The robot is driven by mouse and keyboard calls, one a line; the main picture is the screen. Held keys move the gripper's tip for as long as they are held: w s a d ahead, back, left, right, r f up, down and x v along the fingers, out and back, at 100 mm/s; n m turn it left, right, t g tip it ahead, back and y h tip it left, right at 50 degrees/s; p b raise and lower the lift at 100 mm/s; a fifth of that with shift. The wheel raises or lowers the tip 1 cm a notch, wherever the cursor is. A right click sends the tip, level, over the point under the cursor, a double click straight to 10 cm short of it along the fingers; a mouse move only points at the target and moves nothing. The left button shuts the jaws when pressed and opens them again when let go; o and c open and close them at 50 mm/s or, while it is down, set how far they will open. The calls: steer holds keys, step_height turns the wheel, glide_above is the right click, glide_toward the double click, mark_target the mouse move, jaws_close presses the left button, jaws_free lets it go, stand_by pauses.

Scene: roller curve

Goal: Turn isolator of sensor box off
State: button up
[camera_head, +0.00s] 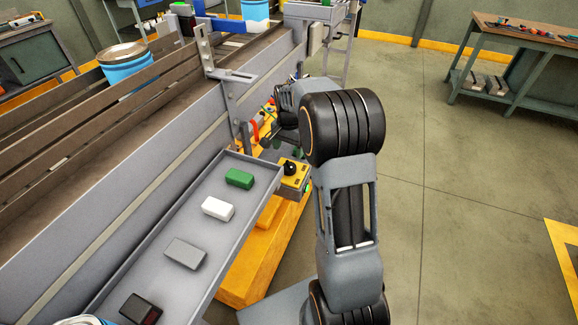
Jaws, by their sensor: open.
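A small yellow box (295,179) with a black rotary knob (291,168) on top stands just right of the grey tray's far end. A green button shows on its right side. I cannot read any label, so I cannot tell whether this is the sensor box's isolator. A red handle-like part (255,131) shows by the conveyor frame, behind the tray. My gripper (276,144) is by the conveyor side, beyond the yellow box and apart from the knob. It is open, but its fingers are small and partly hidden by my wrist.
A grey tray (160,230) holds green, white, grey and dark blocks along the conveyor side. The conveyor (90,140) carries blue-and-white cans. An orange-yellow base (245,272) lies below the tray. A workbench (520,50) stands far right. The floor on the right is clear.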

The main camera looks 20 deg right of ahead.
mark_target(289, 164)
step_height(289, 164, down, 8)
steer(key=shift+f, duration=0.2)
steer(key=shift+c, duration=0.2)
steer(key=c, duration=0.9)
